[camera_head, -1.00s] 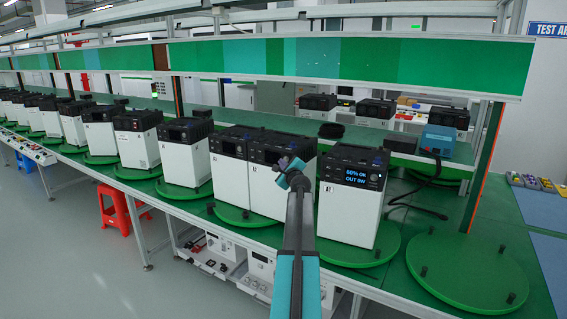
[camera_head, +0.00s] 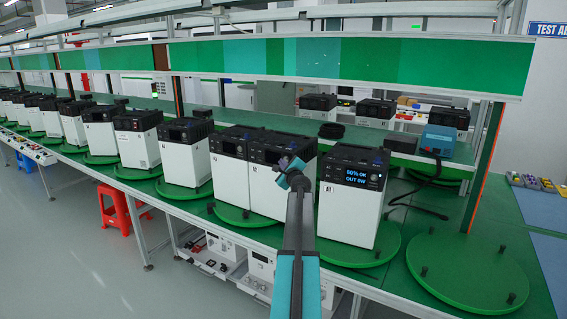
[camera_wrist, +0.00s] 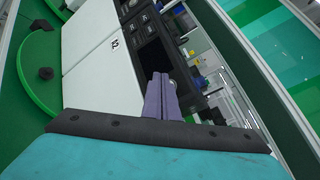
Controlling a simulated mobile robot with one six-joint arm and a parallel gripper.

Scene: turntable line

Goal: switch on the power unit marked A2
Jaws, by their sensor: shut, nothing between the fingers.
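My gripper (camera_head: 287,163) is shut and empty, in front of the black upper panel of a white power unit (camera_head: 265,196), second from the right in the front group. In the wrist view its purple fingertips (camera_wrist: 160,80) overlap the panel beside a dark screen (camera_wrist: 155,58) and partly hide a round control (camera_wrist: 173,84). I cannot tell whether they touch. The unit's small mark (camera_wrist: 115,43) is hard to read with certainty. No lit screen shows on this unit.
More power units (camera_head: 180,160) stand close in a row to the left. Green turntables (camera_head: 468,270) carry the units; the one at right is empty. A shelf behind holds black units and a blue box (camera_head: 438,140). A black cable lies near it.

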